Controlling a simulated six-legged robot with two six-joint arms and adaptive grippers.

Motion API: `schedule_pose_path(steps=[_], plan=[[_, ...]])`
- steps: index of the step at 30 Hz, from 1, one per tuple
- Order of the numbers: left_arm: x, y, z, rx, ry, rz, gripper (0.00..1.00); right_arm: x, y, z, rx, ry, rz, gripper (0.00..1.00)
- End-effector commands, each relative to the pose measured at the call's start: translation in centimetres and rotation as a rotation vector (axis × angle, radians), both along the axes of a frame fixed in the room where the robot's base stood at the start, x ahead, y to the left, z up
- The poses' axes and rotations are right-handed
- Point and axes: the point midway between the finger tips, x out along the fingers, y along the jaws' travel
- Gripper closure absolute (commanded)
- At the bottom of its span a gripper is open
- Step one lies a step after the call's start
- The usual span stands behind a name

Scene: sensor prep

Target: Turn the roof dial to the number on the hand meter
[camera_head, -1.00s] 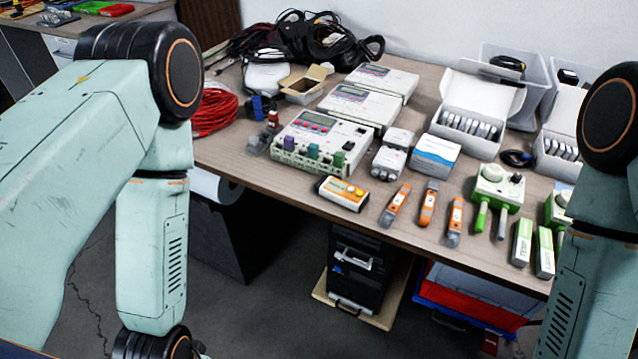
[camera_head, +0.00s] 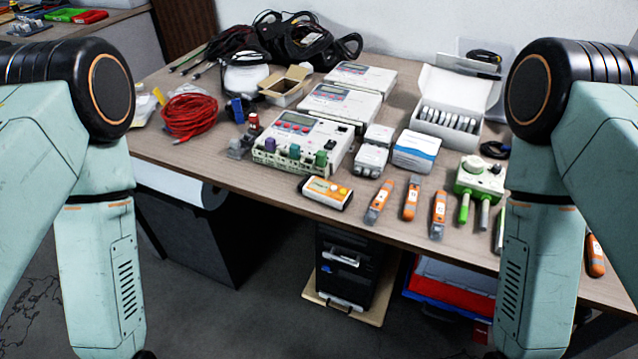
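A white box with green parts and a round knob on top (camera_head: 482,177) stands at the right of the table, partly beside my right arm. Its dial marks are too small to read. An orange and white handheld meter (camera_head: 326,192) with yellow buttons lies near the table's front edge. Its number cannot be read. I cannot tell for certain which items are the roof dial and hand meter. Both my arms hang down at the sides of the view, and both grippers are below the picture, out of sight.
Several orange testers, one of them here (camera_head: 411,197), lie along the front of the wooden table (camera_head: 240,178). A larger panel meter (camera_head: 300,143), white boxes (camera_head: 416,152) and a red cable coil (camera_head: 190,115) stand behind. A black cabinet (camera_head: 345,265) is under the table.

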Motion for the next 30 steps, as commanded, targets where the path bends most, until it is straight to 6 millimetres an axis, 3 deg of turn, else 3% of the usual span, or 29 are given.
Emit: schedule_pose_path(steps=[14,27,30], plan=[[-0.01,0.00,0.00,0.000,0.000,0.000,0.99,-0.01,0.00,0.00,0.000,0.000,0.000,0.60],[-0.01,0.00,0.00,0.000,0.000,0.000,0.62,0.00,0.00,0.00,0.000,0.000,0.000,0.60],[-0.01,0.00,0.00,0.000,0.000,0.000,0.62,0.00,0.00,0.00,0.000,0.000,0.000,0.60]])
